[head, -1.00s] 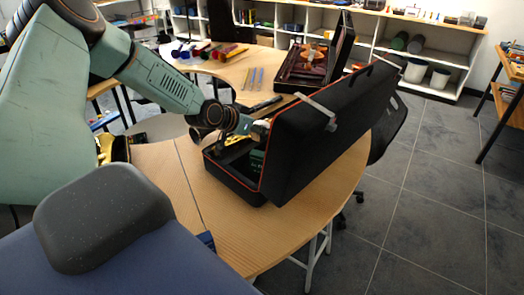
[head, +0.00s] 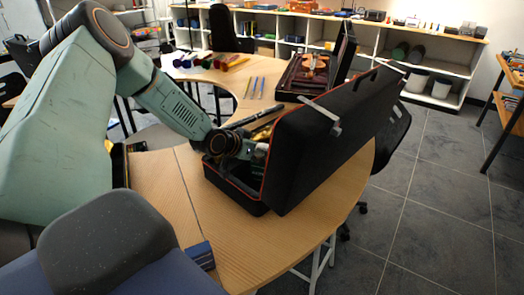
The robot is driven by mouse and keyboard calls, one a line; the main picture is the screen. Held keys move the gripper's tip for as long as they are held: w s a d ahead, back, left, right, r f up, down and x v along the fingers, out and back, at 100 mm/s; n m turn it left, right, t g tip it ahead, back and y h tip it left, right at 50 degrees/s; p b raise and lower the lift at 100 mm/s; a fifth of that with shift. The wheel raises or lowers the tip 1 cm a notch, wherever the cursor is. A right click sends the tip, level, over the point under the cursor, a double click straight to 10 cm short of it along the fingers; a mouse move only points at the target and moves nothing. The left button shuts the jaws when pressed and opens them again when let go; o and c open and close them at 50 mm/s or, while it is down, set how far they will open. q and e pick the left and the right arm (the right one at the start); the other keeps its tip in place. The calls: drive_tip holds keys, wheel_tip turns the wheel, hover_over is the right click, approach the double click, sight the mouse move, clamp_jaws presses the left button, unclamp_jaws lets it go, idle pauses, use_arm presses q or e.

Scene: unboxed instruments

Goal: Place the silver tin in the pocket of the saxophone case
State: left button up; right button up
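The black saxophone case (head: 325,150) with red trim stands open on the curved wooden table, its raised lid towards the right. My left arm reaches from the left over the case's open base, and my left gripper (head: 256,152) is at the opening beside the lid. The lid's edge and the wrist hide most of its fingers, so I cannot tell if it is open or shut. A small pale patch shows by the fingers; I cannot tell whether it is the silver tin. The tin is not clearly seen elsewhere. The pocket is hidden. My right gripper is out of view.
A small blue box (head: 200,254) lies at the table's near edge. Behind is an open violin case (head: 310,72), with pens (head: 254,87) and coloured tubes (head: 225,63) to its left. White shelves (head: 400,45) line the back. The tabletop right of the blue box is clear.

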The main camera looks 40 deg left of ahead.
use_arm(q)
drive_tip(key=shift+s+f, duration=0.1)
drive_tip(key=shift+s, duration=0.05)
drive_tip(key=shift+f, duration=0.2)
drive_tip(key=o, duration=1)
drive_tip(key=shift+w+a+f, duration=0.1)
drive_tip(key=shift+w+f, duration=0.05)
drive_tip(key=shift+w, duration=0.15)
drive_tip(key=shift+o, duration=1.4)
drive_tip(key=shift+s, duration=0.15)
drive_tip(key=shift+s+r, duration=0.1)
drive_tip(key=shift+r, duration=0.15)
drive_tip(key=shift+f, duration=0.1)
